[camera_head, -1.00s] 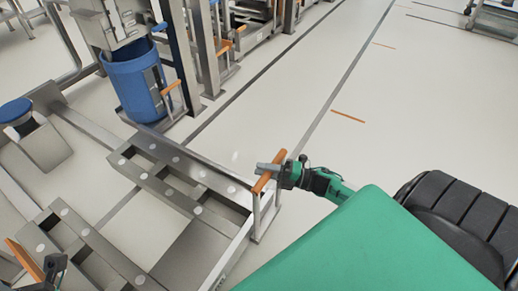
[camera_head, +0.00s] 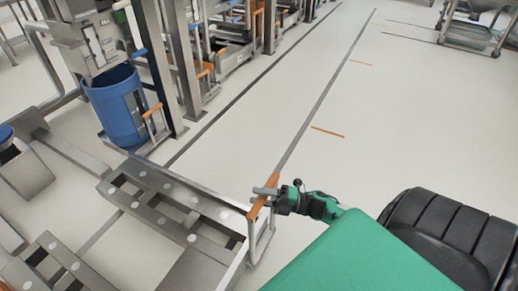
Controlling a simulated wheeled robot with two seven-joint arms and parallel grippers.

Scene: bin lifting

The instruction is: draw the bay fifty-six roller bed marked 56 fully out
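The roller bed (camera_head: 222,213), a grey steel frame with roller balls on its rails, reaches from the lower left toward the middle of the head view. An orange handle (camera_head: 258,208) stands at its right end. My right gripper (camera_head: 266,192) is at the top of this handle, its fingers across the bar, and looks shut on it. The near part of the bed is cut off by the bottom edge. I cannot read a 56 mark. My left gripper is not in view.
A blue bin (camera_head: 118,112) hangs in a steel frame behind the bed. More bays with orange handles line the back. Open floor (camera_head: 400,120) with orange marks lies to the right. A steel cart (camera_head: 470,30) stands at the far right.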

